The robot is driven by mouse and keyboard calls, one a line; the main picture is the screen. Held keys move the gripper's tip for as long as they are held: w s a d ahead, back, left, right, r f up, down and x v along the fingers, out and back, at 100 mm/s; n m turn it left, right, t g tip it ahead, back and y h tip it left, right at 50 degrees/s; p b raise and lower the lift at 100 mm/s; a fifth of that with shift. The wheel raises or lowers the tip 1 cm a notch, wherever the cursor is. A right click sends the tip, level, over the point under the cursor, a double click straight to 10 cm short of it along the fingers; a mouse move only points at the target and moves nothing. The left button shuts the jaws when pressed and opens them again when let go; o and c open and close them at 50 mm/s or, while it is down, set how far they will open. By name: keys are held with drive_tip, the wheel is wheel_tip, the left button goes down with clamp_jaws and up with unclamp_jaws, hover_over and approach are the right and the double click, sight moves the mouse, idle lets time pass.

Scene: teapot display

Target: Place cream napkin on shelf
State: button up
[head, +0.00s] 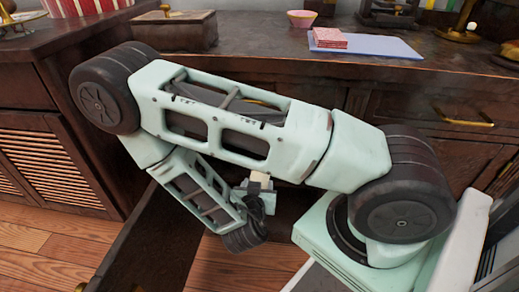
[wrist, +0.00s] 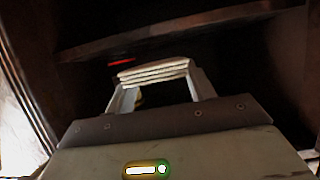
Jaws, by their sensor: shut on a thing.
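The cream napkin (wrist: 153,72), a folded stack of several layers, shows in the wrist view. My gripper (wrist: 155,88) is shut on it, with a pale finger at each side. The napkin is held in front of a dark wooden cabinet interior. A dark shelf board (wrist: 185,32) crosses the top of the wrist view, beyond the napkin. I cannot tell whether the napkin touches any surface.
A dark counter (head: 250,42) holds a wooden box (head: 174,32), a pink bowl (head: 302,18) and red patterned napkins (head: 329,38) on a blue mat (head: 385,46). A bright slatted side (wrist: 22,95) stands left in the wrist view. A small red strip (wrist: 121,62) shows deeper inside.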

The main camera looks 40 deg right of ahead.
drive_tip(key=b, duration=0.6)
hover_over(227, 165)
drive_tip(key=shift+s, duration=0.2)
drive_tip(key=f+b, duration=0.3)
drive_tip(key=shift+w+f+b, duration=0.3)
drive_tip(key=shift+f+b, duration=0.05)
drive_tip(key=shift+b, duration=0.05)
drive_tip(key=shift+r, duration=0.1)
drive_tip(key=o, duration=1)
